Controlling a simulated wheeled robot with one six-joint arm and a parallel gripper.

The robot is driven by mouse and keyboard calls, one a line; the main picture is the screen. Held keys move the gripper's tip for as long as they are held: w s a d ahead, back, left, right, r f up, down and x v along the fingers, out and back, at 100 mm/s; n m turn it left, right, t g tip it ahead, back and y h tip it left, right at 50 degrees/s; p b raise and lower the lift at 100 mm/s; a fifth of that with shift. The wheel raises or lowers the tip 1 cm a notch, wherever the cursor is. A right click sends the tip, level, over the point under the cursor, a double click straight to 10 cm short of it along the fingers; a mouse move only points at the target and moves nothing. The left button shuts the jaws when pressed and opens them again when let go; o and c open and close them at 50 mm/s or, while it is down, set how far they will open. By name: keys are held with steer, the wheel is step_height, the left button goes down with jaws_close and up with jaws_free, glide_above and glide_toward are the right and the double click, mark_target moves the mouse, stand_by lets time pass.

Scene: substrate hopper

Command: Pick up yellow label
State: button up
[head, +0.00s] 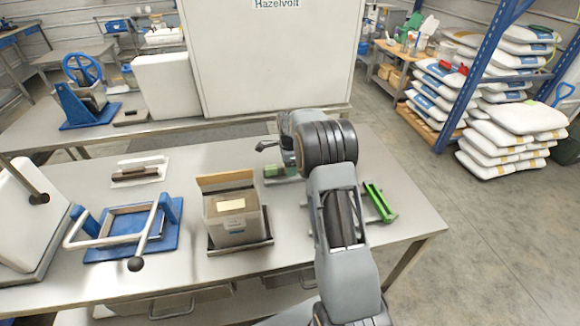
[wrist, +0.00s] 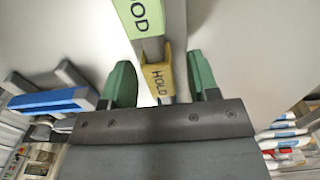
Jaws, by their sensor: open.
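The yellow label (wrist: 158,78), marked "HOLD", stands between my fingers in the wrist view. It sits on a grey strip or holder, just below a green label (wrist: 147,17) whose letters are partly cut off by the frame. My gripper (wrist: 159,62) is open, with one green finger on each side of the yellow label. A gap shows on both sides, so neither finger visibly grips it. In the head view my arm hides most of the gripper, and I cannot make out the yellow label there. A small green piece (head: 275,170) shows just left of my arm.
A blue-based frame with a handle (head: 125,232) is farther left. A large white panel (head: 272,65) stands behind.

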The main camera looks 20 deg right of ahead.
steer(key=c, duration=1)
